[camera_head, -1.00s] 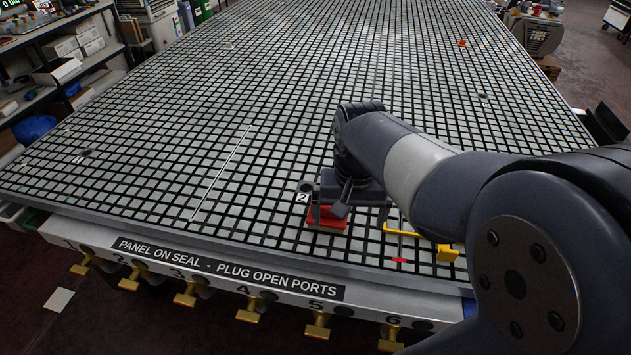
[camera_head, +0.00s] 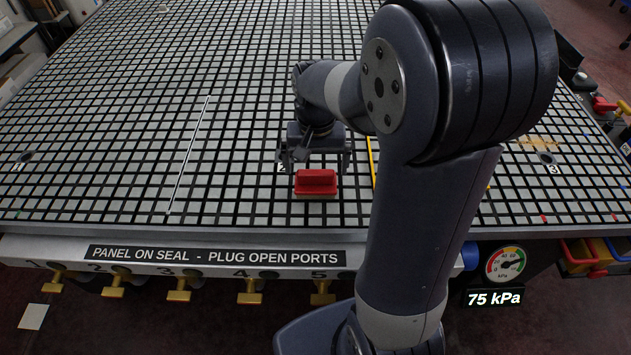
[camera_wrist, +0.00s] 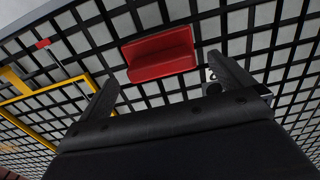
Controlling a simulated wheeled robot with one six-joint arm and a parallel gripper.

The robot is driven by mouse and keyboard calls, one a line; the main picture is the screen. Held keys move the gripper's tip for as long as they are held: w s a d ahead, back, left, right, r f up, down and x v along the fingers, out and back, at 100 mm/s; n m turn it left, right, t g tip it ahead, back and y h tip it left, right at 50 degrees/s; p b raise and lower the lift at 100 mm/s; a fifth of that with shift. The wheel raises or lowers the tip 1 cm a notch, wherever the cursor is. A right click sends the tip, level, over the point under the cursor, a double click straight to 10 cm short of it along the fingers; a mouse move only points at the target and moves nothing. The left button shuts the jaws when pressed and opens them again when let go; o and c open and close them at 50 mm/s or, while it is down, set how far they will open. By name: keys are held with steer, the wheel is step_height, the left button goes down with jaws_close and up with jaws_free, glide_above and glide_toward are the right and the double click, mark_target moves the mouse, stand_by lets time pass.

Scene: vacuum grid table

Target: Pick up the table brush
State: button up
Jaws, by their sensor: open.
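The table brush appears to be the red block with a raised grip (camera_head: 316,183), lying on the grid table near its front edge. My gripper (camera_head: 317,163) is just behind and above it in the head view, pointing down with its jaws apart. In the wrist view the red brush (camera_wrist: 160,55) lies beyond the fingertips, roughly across the gap between my open fingers (camera_wrist: 168,85). Nothing is held. The brush's underside is hidden.
The black-and-grey grid table (camera_head: 110,150) is mostly clear. A thin metal rod (camera_head: 188,155) lies to the left. A yellow frame (camera_wrist: 50,100) lies beside the brush. Yellow valve handles (camera_head: 180,290) line the front panel, and a pressure gauge (camera_head: 505,264) is at right.

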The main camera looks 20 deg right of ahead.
mark_target(316, 172)
steer(key=shift+f, duration=1.5)
steer(key=shift+c, duration=0.2)
steer(key=c, duration=1.1)
